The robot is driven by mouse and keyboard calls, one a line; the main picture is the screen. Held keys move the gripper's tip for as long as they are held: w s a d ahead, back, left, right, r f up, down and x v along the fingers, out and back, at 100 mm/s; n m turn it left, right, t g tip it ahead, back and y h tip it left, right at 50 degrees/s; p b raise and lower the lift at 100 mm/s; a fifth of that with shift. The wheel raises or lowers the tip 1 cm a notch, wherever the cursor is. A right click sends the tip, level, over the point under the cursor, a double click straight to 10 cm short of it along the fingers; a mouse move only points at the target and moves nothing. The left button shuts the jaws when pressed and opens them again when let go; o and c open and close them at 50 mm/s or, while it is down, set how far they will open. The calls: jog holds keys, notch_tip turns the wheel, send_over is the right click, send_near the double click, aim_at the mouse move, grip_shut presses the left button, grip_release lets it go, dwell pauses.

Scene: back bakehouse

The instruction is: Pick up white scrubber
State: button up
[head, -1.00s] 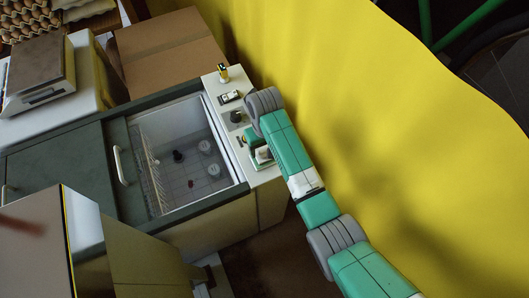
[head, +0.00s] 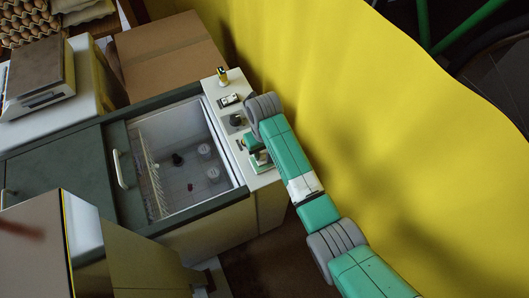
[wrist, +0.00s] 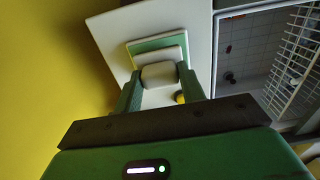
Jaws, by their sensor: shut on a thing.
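The white scrubber (wrist: 160,75) shows in the wrist view as a rounded white grip on a wider pale block with a green layer under it. My gripper (wrist: 160,82) is shut on the white grip, one green finger on each side. The scrubber is over the white ledge beside the glass-topped chest; I cannot tell whether it touches the ledge. In the head view my gripper (head: 257,150) is over the near part of the ledge, and my wrist and fingers hide most of the scrubber.
The white ledge (head: 270,178) also bears a dark round knob (head: 236,119), a small black-and-white device (head: 228,100) and a yellow-and-black item (head: 222,76). A yellow wall (head: 370,110) stands close on the right.

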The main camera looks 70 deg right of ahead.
notch_tip(320, 180, up, 11)
notch_tip(320, 180, up, 6)
jog(key=p, duration=0.6)
send_over(264, 151)
jog(key=shift+s, duration=0.1)
